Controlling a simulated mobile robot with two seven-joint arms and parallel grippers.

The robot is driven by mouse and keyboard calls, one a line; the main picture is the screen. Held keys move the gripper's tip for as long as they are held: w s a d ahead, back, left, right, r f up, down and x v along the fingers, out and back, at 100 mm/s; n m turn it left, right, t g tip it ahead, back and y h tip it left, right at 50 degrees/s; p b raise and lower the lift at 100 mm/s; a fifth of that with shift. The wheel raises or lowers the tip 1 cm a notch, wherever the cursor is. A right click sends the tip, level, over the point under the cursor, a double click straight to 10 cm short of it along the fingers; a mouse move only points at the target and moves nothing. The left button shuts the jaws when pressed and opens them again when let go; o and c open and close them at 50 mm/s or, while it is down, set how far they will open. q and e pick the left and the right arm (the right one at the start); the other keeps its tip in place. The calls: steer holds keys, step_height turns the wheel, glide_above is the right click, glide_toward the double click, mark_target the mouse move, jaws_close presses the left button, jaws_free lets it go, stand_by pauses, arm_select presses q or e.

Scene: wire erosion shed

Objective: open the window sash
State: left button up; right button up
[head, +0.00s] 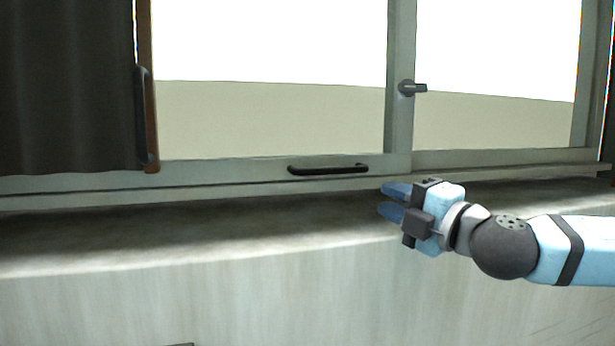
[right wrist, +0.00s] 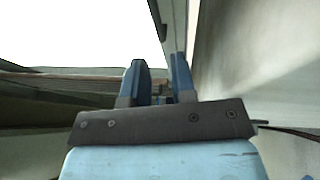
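The window sash (head: 270,169) has a pale grey-green frame and fills the middle of the head view. A black bar handle (head: 328,169) is fixed on its bottom rail. A dark latch knob (head: 411,88) sits on the upright between the two panes. My right gripper (head: 388,201) is in front of the sill, to the right of the bar handle and a little below it, not touching it. Its blue fingers point left and are apart, with nothing between them; they also show in the right wrist view (right wrist: 159,80). My left gripper is out of view.
A dark curtain or panel (head: 65,90) with a brown edge and a long black handle (head: 142,115) covers the left side. A stone-like sill (head: 200,228) runs below the window. The sill is clear of loose objects.

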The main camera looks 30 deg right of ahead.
mark_target(337, 172)
steer(key=shift+r, duration=0.2)
steer(key=shift+w+r+p, duration=0.1)
steer(key=shift+r+p, duration=0.15)
steer(key=shift+p, duration=0.1)
steer(key=shift+w+r+p, duration=0.15)
steer(key=shift+w+p, duration=0.05)
steer(key=shift+p, duration=0.1)
steer(key=shift+w+a+p, duration=0.1)
steer(key=shift+w+p, duration=0.2)
steer(key=shift+p, duration=0.1)
steer(key=p+x, duration=0.4)
steer(key=x, duration=0.7)
steer(key=shift+w+p, duration=0.2)
steer(key=shift+p, duration=0.15)
steer(key=shift+w, duration=0.35)
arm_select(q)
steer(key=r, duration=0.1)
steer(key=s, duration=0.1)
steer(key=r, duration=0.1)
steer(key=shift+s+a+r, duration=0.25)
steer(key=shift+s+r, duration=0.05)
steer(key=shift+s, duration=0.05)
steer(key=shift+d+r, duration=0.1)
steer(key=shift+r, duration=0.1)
arm_select(e)
jaws_close()
